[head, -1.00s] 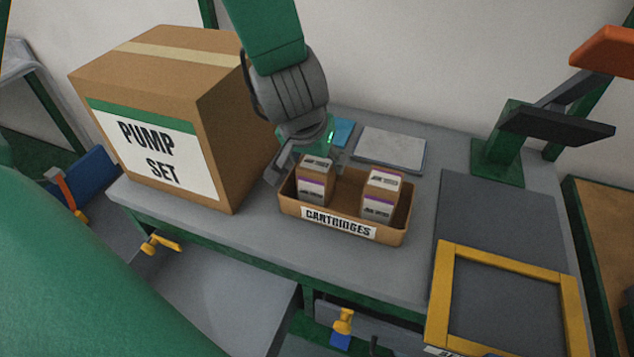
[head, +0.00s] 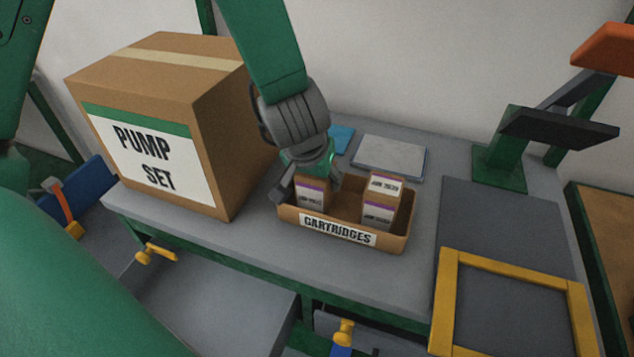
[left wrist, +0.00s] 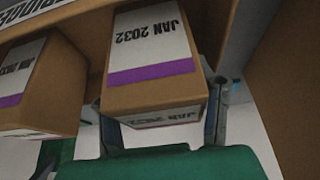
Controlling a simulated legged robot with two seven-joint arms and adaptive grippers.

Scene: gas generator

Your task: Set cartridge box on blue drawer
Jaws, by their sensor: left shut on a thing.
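A brown cartridge box (head: 311,194) with a white label and purple stripe stands at the left end of an open tray marked CARTRIDGES (head: 338,233). My left gripper (head: 311,180) comes down from above and is shut on this box, which is still in the tray. In the left wrist view the box (left wrist: 155,65), dated JAN 2032, sits between the two fingers. A second cartridge box (head: 381,200) stands at the tray's right end, free of the gripper. A small blue part (head: 342,351) shows below a yellow knob at the bottom edge; I cannot tell whether it is the blue drawer.
A large PUMP SET carton (head: 150,130) stands left of the tray on the grey bench (head: 270,250). A grey flat plate (head: 390,157) lies behind. A yellow frame (head: 512,258) and a green stand (head: 498,165) are at right. A grey surface with a yellow handle (head: 155,253) is below.

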